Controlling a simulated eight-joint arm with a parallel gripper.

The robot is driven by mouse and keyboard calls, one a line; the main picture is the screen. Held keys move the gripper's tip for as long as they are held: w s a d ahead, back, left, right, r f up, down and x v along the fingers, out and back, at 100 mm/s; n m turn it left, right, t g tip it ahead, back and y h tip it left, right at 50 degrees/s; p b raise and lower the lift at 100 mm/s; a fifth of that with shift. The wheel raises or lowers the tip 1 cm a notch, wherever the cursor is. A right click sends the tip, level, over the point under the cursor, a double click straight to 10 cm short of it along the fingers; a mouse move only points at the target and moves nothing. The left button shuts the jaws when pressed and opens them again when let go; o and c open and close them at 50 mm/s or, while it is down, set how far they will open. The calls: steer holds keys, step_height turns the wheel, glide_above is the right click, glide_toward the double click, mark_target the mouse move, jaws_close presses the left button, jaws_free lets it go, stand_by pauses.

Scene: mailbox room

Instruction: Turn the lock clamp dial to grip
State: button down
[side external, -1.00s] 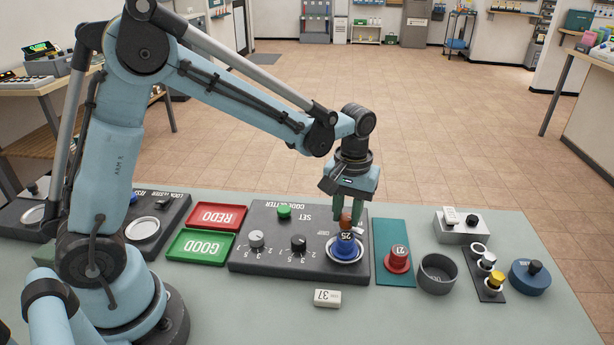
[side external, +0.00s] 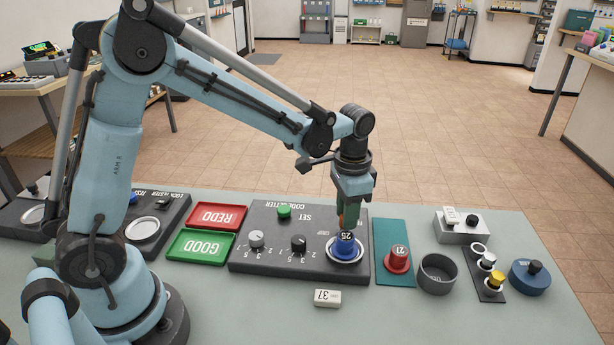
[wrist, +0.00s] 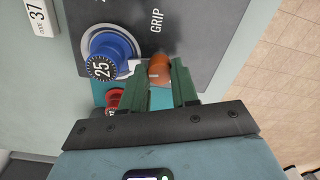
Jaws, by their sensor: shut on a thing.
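The clamp dial is a small orange-brown knob (wrist: 160,68) on the dark grey code setter panel (side external: 240,262), beside the printed word GRIP in the wrist view. My gripper (wrist: 166,72) is down at the dial, with its green fingers on either side of it, shut on it. In the side view my gripper (side external: 348,218) covers most of the dial. Just in front of the dial, a blue lock marked 25 (wrist: 108,60) sits upright in a round silver seat (side external: 331,254). I cannot tell exactly where the dial's pointer stands.
A red lock marked 21 (side external: 397,258) stands on a teal pad to the right, near a dark round cup (side external: 437,275). A white tag marked 37 (side external: 327,298) lies in front of the panel. Red (side external: 216,217) and green (side external: 198,247) trays lie left.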

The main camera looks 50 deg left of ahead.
steer(key=shift+m, duration=1.1)
steer(key=c, duration=0.8)
jaws_free()
steer(key=shift+c, duration=0.2)
step_height(320, 180, up, 12)
steer(key=shift+s+d+r, duration=0.1)
